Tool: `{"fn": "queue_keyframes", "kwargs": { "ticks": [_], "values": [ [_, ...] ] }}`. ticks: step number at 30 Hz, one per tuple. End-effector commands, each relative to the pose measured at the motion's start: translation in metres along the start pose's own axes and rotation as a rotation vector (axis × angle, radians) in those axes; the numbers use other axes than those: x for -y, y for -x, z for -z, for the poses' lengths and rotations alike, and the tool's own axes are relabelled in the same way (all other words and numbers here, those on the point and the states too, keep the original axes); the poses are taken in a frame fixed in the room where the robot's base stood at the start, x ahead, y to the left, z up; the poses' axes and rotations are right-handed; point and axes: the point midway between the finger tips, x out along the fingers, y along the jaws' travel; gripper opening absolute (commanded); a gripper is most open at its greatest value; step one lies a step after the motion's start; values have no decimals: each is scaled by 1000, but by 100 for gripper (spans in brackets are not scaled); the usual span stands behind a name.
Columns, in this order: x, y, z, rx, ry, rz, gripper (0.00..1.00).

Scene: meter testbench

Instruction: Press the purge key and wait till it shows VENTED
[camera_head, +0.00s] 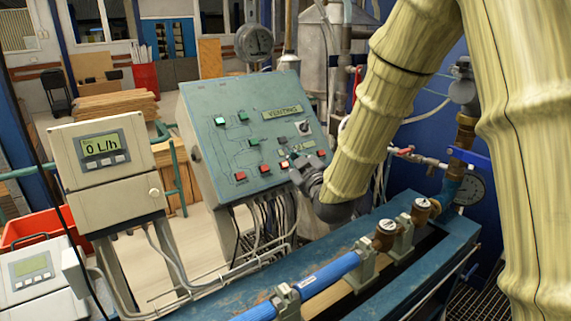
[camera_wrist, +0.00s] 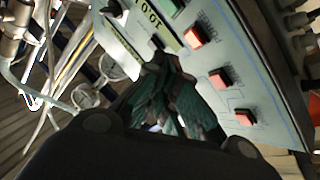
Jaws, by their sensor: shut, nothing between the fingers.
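The sloped teal control panel (camera_head: 215,120) stands in the middle of the head view. Its display (camera_head: 282,112) reads VENTING. My gripper (camera_head: 306,168) is at the panel's lower right edge, beside the small keys, and hides part of that corner. In the wrist view my gripper (camera_wrist: 162,60) is shut and empty, its fingertips close to a dark key just below the display strip (camera_wrist: 160,28). I cannot tell whether they touch it. Red buttons (camera_wrist: 218,77) lie to the right of the fingers.
A grey meter (camera_head: 102,148) reading 0 L/h stands left of the panel. A blue pipe (camera_head: 325,275) with brown fittings runs along the bench in front. A black rotary knob (camera_head: 303,127) sits right of the panel keys. Cables hang below the panel.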

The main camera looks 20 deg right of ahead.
Motion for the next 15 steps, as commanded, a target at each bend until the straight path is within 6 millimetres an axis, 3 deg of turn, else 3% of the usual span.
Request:
{"fn": "queue_keyframes", "kwargs": {
  "ticks": [15],
  "values": [
    [-14,21,15,0,-1,1,0]
  ]
}}
